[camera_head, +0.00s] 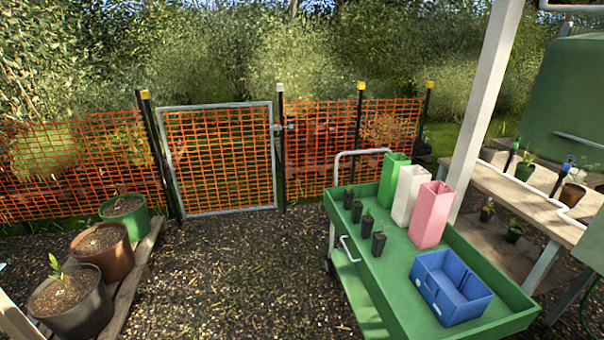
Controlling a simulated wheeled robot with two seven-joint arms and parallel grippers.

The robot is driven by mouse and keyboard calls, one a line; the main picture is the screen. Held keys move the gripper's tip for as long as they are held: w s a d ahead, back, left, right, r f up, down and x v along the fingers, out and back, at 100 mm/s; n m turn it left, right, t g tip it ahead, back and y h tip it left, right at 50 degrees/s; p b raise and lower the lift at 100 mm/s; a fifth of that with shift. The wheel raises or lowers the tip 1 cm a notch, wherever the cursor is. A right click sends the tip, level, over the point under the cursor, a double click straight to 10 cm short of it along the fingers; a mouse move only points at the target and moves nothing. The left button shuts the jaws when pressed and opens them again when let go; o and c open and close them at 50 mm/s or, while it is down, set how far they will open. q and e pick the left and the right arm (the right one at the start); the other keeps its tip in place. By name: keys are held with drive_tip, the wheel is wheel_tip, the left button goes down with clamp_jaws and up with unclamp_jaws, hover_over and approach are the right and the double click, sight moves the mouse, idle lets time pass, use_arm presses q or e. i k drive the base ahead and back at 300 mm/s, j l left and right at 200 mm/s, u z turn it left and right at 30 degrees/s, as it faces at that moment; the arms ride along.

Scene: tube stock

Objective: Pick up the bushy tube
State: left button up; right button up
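Several small black tubes stand upright in a row at the left side of the green cart (400,290). The rearmost tube (348,199) and the one in front of it (357,212) show little or no clear greenery. The third tube (367,225) has a small green sprig. The nearest tube (379,243) has a small green top. The plants are too small here to tell which one is bushy. Neither of my grippers is in view.
Tall green (392,178), white (408,195) and pink (431,215) square containers stand behind the tubes. A divided blue crate (438,292) sits at the cart's front. Large pots (75,303) line the left. A potting bench (535,205) is right. Gravel ground between is clear.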

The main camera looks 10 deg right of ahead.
sight(357, 206)
drive_tip(key=i+j+z, duration=0.1)
drive_tip(key=i+z, duration=0.3)
drive_tip(key=i+j+z, duration=0.3)
drive_tip(key=i+z, duration=0.15)
drive_tip(key=i, duration=0.15)
drive_tip(key=i+j+z, duration=0.85)
drive_tip(key=j, duration=0.2)
